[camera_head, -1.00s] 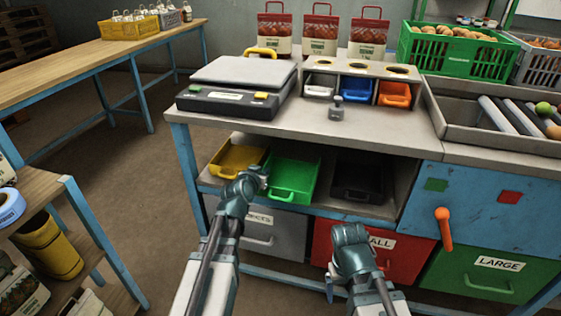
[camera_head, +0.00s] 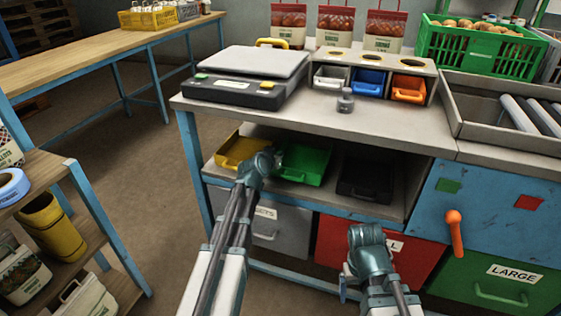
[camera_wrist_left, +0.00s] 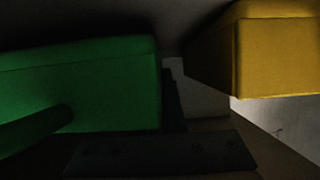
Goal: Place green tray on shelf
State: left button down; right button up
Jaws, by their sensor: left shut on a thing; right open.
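The green tray (camera_head: 310,167) sits on the shelf under the workbench (camera_head: 330,118), between a yellow tray (camera_head: 238,150) and a black tray (camera_head: 362,181). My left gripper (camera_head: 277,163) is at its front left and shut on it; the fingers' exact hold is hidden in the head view. In the left wrist view the green tray (camera_wrist_left: 90,85) fills the left side, close up, with the yellow tray (camera_wrist_left: 275,50) at upper right. My right gripper (camera_head: 368,240) is open and empty, in front of the red drawer; its fingertips are hard to see.
Grey, red (camera_head: 335,245) and green drawers stand below the shelf. An orange handle (camera_head: 455,232) sticks out on the right. A scale (camera_head: 250,75) and coloured bins stand on the benchtop. A wooden rack (camera_head: 40,185) is at the left. Floor between is clear.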

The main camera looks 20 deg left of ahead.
pick_arm(q)
jog(key=shift+f, duration=0.65)
jog(key=shift+r, duration=0.15)
pick_arm(e)
jog(key=shift+d+f, duration=0.15)
jog(key=shift+f, duration=0.35)
jog(key=shift+f, duration=0.15)
pick_arm(q)
jog(key=c, duration=1.4)
grip_release()
jog(key=shift+f, duration=0.2)
jog(key=shift+c, duration=0.2)
jog(key=o, duration=0.4)
jog(key=shift+r, duration=0.25)
jog(key=p+v, duration=0.4)
jog(key=v, duration=0.8)
pick_arm(e)
notch_tip(320, 180, up, 5)
jog(key=shift+f, duration=0.1)
pick_arm(q)
jog(key=shift+s, duration=0.1)
